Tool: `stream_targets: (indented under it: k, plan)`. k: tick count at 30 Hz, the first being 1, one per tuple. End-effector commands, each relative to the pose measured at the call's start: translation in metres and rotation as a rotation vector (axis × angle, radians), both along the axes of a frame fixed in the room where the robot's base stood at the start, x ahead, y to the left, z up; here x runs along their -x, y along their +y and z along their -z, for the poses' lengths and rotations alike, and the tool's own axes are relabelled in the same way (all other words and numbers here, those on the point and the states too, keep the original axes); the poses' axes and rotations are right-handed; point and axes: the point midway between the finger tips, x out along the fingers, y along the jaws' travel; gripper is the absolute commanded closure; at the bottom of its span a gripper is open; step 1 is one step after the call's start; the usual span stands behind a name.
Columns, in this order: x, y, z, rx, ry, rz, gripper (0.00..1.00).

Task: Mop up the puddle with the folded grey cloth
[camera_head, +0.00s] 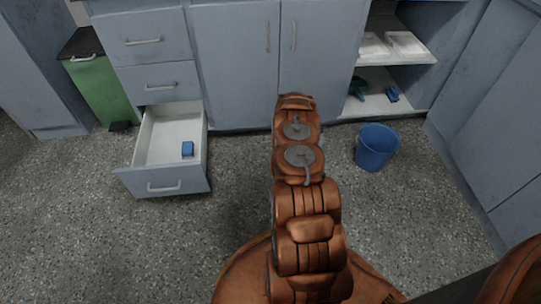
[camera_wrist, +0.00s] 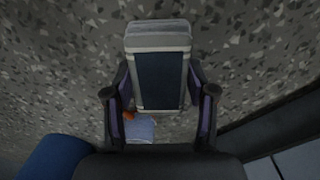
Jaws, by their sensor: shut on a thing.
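In the wrist view my gripper (camera_wrist: 161,96) is shut on a flat block-like thing that I take to be the folded grey cloth (camera_wrist: 160,40). It has pale grey, layered-looking edges and a dark blue face, and sticks out past the fingers over the speckled floor. In the head view my own arm hides the gripper and what it holds. I cannot make out a puddle in either view. A small pale blue-grey thing (camera_wrist: 139,131) with an orange spot shows between the fingers, partly hidden; I cannot tell what it is.
A blue bucket (camera_head: 375,148) stands on the floor, right of my arm. A drawer (camera_head: 165,185) is pulled out on the left with a small blue block (camera_head: 187,149) in it. An open shelf (camera_head: 385,108) is at the back right. Floor (camera_head: 75,215) at the left is clear.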

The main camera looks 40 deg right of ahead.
Motion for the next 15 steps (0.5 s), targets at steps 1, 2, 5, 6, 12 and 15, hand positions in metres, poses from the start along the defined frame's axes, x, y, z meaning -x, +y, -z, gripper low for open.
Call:
stream_targets:
  k: [1, 2, 5, 6, 12, 15]
  plan:
    - [-0.001, 0.0, -0.008, 0.001, -0.001, 0.0, 0.78]
    - [0.0, 0.0, -0.011, 0.001, -0.001, 0.0, 0.78]
    - [0.0, -0.001, -0.021, 0.001, -0.001, 0.002, 0.78]
    - [0.0, -0.001, -0.025, 0.0, -0.001, 0.002, 0.78]
    - [0.001, -0.001, -0.034, -0.001, 0.0, 0.003, 0.78]
    - [0.002, -0.001, -0.035, -0.001, 0.0, 0.003, 0.78]
